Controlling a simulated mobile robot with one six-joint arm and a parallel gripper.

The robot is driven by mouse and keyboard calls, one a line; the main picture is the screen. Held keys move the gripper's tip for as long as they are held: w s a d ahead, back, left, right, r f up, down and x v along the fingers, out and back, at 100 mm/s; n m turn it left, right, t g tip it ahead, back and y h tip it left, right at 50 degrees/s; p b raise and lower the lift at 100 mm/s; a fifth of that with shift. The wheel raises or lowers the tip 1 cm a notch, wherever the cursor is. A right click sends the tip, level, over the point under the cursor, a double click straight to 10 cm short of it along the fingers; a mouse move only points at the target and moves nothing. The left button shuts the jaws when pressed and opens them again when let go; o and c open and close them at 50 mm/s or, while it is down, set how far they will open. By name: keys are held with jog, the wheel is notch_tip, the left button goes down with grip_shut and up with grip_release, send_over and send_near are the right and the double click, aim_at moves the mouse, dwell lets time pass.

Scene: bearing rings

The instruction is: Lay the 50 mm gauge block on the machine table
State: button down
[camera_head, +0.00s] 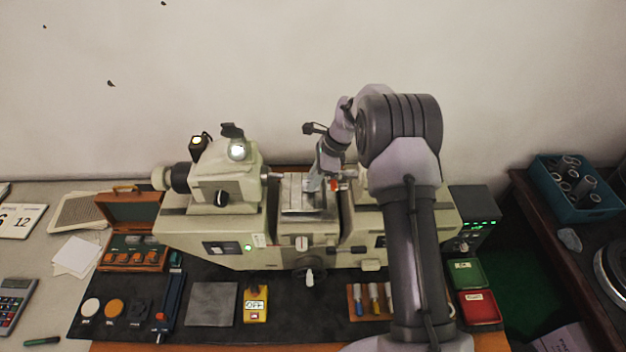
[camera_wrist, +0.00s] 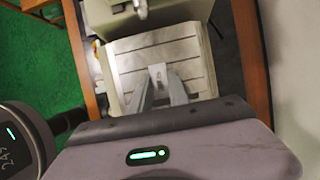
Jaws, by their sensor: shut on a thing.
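The machine table (camera_head: 293,204) is a small pale grooved plate in the middle of the cream measuring machine. It also shows in the wrist view (camera_wrist: 190,44), with slots across it. My gripper (camera_head: 314,187) is over this table, pointing down. In the wrist view its fingers (camera_wrist: 158,79) are shut on a small light grey block (camera_wrist: 158,70), which I take to be the 50 mm gauge block. The fingers hide most of the block. I cannot tell whether the block touches the table or hangs just above it.
The machine's left head (camera_head: 225,185) and right parts flank the table closely. An open wooden case (camera_head: 132,215) stands at the left. A grey plate (camera_head: 211,304) and a yellow device marked OFF (camera_head: 256,304) lie on the dark mat in front. Green (camera_head: 466,273) and red boxes (camera_head: 479,308) are at the right.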

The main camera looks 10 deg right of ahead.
jog(key=shift+f+b, duration=0.3)
jog(key=shift+b, duration=0.05)
dwell(0.7)
jog(key=c, duration=1.2)
grip_release()
jog(key=shift+o, duration=0.2)
jog(key=shift+r, duration=0.1)
notch_tip(320, 180, up, 8)
jog(key=p, duration=0.5)
jog(key=shift+r, duration=0.25)
jog(key=shift+f, duration=0.1)
